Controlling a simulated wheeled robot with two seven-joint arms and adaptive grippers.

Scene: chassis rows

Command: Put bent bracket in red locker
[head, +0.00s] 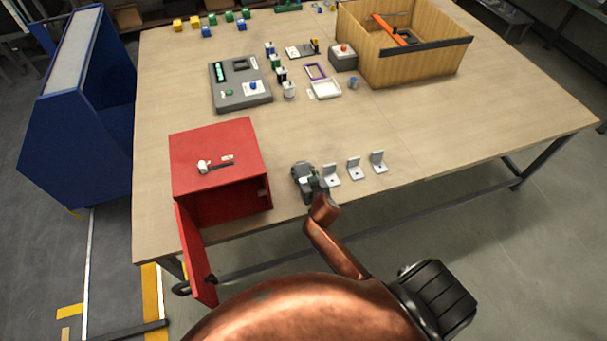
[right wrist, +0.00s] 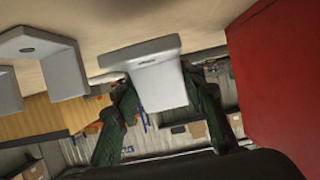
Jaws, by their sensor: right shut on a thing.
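The red locker (head: 216,160) stands at the table's front left in the head view, its door (head: 197,255) swung open past the table's front edge. My right gripper (head: 310,181) is right of the locker, low over the table. In the right wrist view it (right wrist: 160,98) is shut on a light grey bent bracket (right wrist: 158,72); in the head view my gripper mostly hides that bracket. I cannot tell whether it touches the table. Three more bent brackets stand in a row to the right: one (head: 331,174), another (head: 354,168) and a third (head: 378,161). My left gripper is not in view.
A white-headed tool (head: 205,167) lies on the locker's top. Behind are a grey control panel (head: 240,84), a white tray (head: 325,88) and a wooden crate (head: 420,70). A blue cabinet (head: 75,120) stands left of the table. The table between locker and panel is clear.

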